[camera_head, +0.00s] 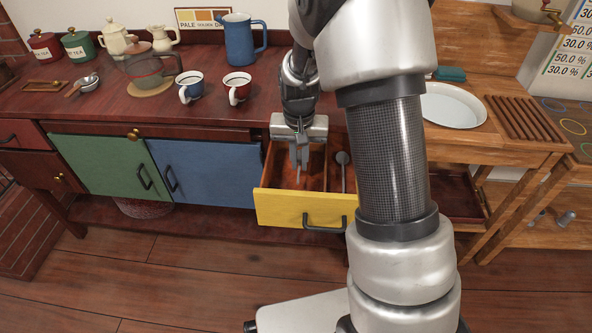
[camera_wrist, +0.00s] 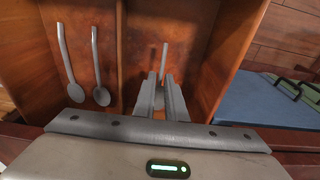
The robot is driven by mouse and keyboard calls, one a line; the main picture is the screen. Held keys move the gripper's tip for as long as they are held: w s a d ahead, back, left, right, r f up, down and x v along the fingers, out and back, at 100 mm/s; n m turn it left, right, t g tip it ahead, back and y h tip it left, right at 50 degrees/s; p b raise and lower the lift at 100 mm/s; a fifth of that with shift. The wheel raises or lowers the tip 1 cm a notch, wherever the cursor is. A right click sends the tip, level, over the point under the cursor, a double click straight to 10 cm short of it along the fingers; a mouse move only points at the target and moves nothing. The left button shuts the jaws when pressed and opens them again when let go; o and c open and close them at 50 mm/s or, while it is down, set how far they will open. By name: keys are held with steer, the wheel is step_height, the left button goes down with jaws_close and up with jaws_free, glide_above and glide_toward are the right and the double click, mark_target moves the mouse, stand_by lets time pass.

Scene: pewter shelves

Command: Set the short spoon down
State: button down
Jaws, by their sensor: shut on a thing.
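My gripper (camera_head: 299,164) is over the left compartment of the open yellow drawer (camera_head: 290,207) and points down. In the wrist view its fingers (camera_wrist: 161,77) are shut on the short spoon (camera_wrist: 164,57). Whether the spoon touches the drawer floor I cannot tell. Two other grey spoons lie side by side in the neighbouring compartment, one (camera_wrist: 66,62) beside the other (camera_wrist: 97,66). In the head view one spoon (camera_head: 342,170) shows there.
A wooden divider (camera_wrist: 120,55) separates the compartments. The drawer wall (camera_wrist: 232,50) is close on the other side. A white plate (camera_head: 453,106) is at right.

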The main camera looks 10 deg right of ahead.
steer(key=shift+w+a, duration=0.1)
steer(key=shift+a, duration=0.25)
steer(key=shift+f+b, duration=0.7)
steer(key=shift+f, duration=1.05)
steer(key=shift+f, duration=0.4)
steer(key=c, duration=1.8)
jaws_free()
